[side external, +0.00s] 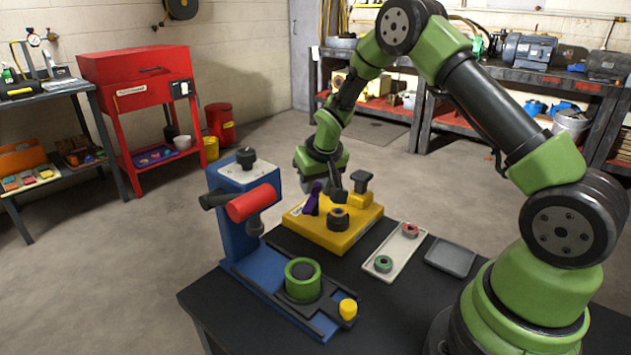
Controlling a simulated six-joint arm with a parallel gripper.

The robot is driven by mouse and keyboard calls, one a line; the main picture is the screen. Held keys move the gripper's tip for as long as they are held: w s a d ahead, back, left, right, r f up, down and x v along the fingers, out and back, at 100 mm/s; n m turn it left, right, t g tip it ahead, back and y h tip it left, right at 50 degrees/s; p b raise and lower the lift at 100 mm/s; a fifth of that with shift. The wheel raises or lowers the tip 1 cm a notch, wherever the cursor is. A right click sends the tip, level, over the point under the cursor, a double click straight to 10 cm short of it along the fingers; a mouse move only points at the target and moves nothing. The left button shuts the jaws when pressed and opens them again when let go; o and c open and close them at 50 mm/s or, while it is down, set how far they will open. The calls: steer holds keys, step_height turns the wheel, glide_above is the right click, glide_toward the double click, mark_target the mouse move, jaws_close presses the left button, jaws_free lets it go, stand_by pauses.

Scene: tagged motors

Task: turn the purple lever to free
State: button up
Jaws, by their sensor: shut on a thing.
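The purple lever (312,199) stands near the left end of the yellow block (340,240), its upper end tilted slightly to the right. My gripper (323,190) points down over the block and is shut on the lever's upper part. The fingers are small and dark here, so the exact contact is hard to make out. Any marking for the free position cannot be read. The block also bears a black ring-shaped part (338,218) in front and a black knob (361,181) on a raised yellow part at the back right.
A blue stand with a red cylinder (252,203) rises left of the yellow block. A green ring (302,279) and a yellow cap (348,309) sit on its base. A light tray (394,250) with two ringed parts and an empty grey tray (450,257) lie to the right.

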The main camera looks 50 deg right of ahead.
steer(key=shift+m+g+h, duration=0.5)
steer(key=shift+m+h, duration=0.2)
steer(key=shift+m, duration=1.5)
steer(key=shift+a, duration=0.1)
steer(key=o, duration=0.9)
steer(key=v, duration=1)
steer(key=shift+r, duration=0.1)
